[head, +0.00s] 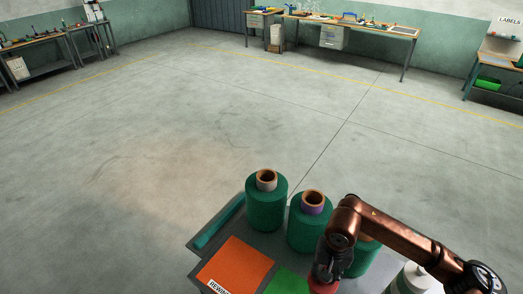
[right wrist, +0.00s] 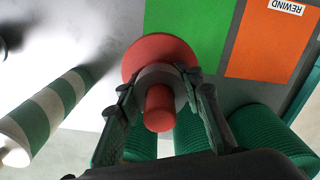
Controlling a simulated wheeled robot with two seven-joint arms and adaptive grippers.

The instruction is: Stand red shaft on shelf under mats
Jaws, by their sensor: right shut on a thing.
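The red shaft (right wrist: 158,112) shows in the right wrist view as a red end, a grey collar and a wide red disc. My right gripper (right wrist: 158,82) is shut on it, with one finger on each side of the collar. In the head view, my right gripper (head: 326,274) is at the bottom and only a bit of the red disc (head: 322,287) shows. An orange mat (head: 240,262) labelled REWIND and a green mat (head: 287,282) lie on the grey top, left of the gripper. I cannot tell whether the shaft touches anything. The shelf under the mats is not visible. My left gripper is not in view.
Green netting rolls (head: 266,205) (head: 308,232) stand along the far edge of the grey top; another is partly behind my right gripper. A green tube (head: 218,222) lies at the left edge. A white-and-green striped roll (right wrist: 45,113) is at the wrist view's left. Open floor lies beyond.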

